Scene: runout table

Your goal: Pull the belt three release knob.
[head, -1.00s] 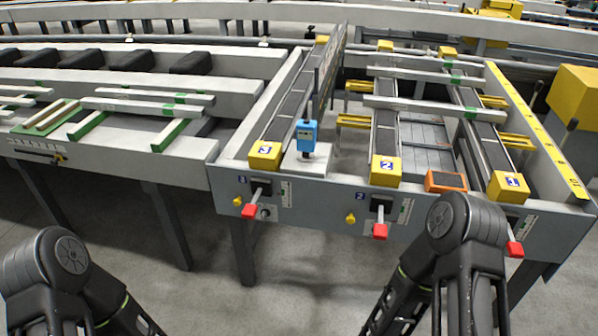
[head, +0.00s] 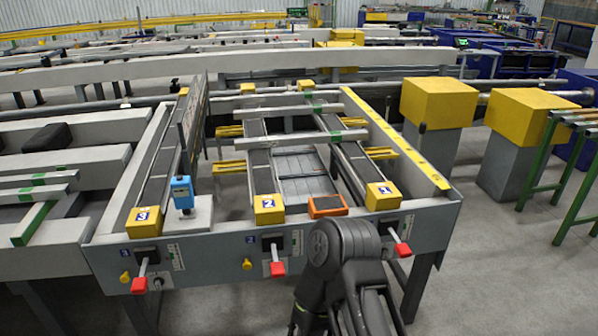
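The belt three station, with a yellow block marked 3 (head: 143,221), is at the left end of the table's grey front panel in the head view. Below it are a small yellow knob (head: 124,277), a black box with a lever ending in a red handle (head: 139,285), and a small round button (head: 158,282). The yellow knob stands on the panel face with nothing touching it. An arm link of mine covers part of the panel between belts two and one. Neither of my grippers is in view.
Belt two has its own yellow knob (head: 247,264) and red handle (head: 277,268); belt one's red handle (head: 403,249) is at the right. Floor in front of belt three is clear.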

